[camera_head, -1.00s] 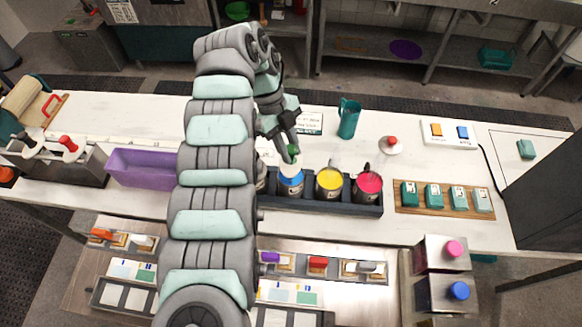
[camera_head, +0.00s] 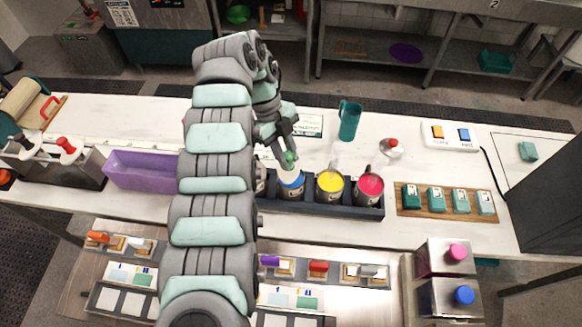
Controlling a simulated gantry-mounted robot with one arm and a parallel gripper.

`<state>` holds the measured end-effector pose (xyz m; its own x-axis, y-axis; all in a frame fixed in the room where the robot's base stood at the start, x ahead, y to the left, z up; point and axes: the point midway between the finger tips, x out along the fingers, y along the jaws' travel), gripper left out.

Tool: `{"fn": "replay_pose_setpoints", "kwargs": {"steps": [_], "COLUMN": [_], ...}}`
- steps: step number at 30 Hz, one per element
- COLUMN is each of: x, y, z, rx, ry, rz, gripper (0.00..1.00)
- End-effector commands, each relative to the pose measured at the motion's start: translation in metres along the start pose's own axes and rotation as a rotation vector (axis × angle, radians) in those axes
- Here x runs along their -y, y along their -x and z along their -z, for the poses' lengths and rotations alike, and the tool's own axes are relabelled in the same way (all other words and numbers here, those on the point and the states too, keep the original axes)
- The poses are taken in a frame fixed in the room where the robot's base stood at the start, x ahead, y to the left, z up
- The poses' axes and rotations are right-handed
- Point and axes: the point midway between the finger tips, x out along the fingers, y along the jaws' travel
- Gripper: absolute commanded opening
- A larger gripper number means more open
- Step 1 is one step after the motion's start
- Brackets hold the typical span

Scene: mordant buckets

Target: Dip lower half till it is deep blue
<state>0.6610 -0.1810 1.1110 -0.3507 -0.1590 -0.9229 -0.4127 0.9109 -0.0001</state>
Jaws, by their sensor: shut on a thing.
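My gripper (camera_head: 289,156) points down over the blue bucket (camera_head: 292,190), seen from above and behind my arm. A small green thing (camera_head: 289,160) shows between its fingertips, and the gripper is shut on it. A pale, whitish patch (camera_head: 287,174) shows just below the green thing, at the mouth of the blue bucket; I cannot tell whether it is cloth or how deep it reaches. The yellow bucket (camera_head: 330,187) and the pink-red bucket (camera_head: 369,188) stand to the right in the same dark rack (camera_head: 344,209). My arm hides the rack's left part.
A teal jug (camera_head: 349,121) and a small red-topped dish (camera_head: 391,147) stand behind the rack. A wooden board (camera_head: 446,211) with several teal swatches lies to the right. A purple bin (camera_head: 141,170) stands left of my arm.

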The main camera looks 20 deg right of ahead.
Motion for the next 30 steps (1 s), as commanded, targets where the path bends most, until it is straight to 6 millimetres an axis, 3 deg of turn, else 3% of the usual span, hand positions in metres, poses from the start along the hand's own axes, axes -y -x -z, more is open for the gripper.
{"fn": "replay_pose_setpoints", "kwargs": {"steps": [23, 30], "x": [0.007, 0.007], "y": [-0.004, 0.004], "z": [0.009, 0.011], "rx": [0.000, 0.001], "ry": [0.000, 0.000], "rz": [0.000, 0.000], "gripper": [0.00, 0.00]}}
